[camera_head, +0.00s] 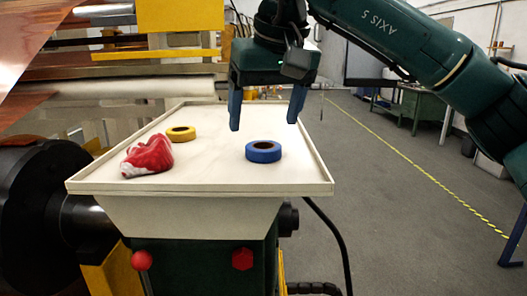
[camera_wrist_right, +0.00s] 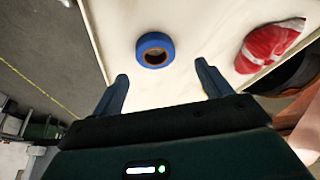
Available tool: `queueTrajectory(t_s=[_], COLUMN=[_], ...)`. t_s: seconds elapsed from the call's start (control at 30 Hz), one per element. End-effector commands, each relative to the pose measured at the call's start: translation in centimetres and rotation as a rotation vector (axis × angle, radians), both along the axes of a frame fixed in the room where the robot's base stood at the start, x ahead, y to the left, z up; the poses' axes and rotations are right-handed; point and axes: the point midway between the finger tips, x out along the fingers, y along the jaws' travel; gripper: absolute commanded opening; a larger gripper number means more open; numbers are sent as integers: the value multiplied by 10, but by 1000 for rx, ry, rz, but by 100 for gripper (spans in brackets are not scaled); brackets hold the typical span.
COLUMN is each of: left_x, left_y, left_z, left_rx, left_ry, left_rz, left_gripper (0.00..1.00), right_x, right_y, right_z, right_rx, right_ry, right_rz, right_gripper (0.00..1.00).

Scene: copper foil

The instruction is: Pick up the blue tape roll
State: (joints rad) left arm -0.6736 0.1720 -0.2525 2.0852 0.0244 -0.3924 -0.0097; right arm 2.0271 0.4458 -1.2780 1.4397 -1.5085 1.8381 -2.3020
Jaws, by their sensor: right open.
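The blue tape roll (camera_head: 264,151) lies flat on the right part of the cream tray table (camera_head: 215,181). It also shows in the right wrist view (camera_wrist_right: 155,40), ahead of the fingertips and between their lines, with its hole visible. My right gripper (camera_head: 266,126) is open and empty, its two blue fingers pointing down above the tray. In the right wrist view the gripper (camera_wrist_right: 160,72) has its fingers wide apart, and neither touches the roll. My left gripper is not in view.
A yellow tape roll (camera_head: 181,133) lies at the tray's left. A crumpled red and white cloth (camera_head: 148,156) lies in front of it; it shows at right in the wrist view (camera_wrist_right: 270,45). The tray has a raised rim. Machinery with copper foil stands behind and left.

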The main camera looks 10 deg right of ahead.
Motion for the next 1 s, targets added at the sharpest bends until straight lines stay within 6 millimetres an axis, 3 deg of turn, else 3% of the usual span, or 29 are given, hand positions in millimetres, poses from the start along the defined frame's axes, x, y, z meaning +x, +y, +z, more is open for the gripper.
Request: queueTrajectory(t_s=[0.4, 0.7, 1.0], left_x=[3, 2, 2], left_y=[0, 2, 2], left_z=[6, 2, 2], left_rx=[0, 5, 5], left_ry=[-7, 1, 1], left_rz=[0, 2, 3], left_gripper=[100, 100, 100], right_x=[16, 18, 18], right_y=[-4, -3, -3], right_z=[-47, -51, -50], right_rx=[1, 2, 2], right_ry=[1, -1, -1], right_rz=[-1, 0, 0], right_gripper=[77, 77, 52])
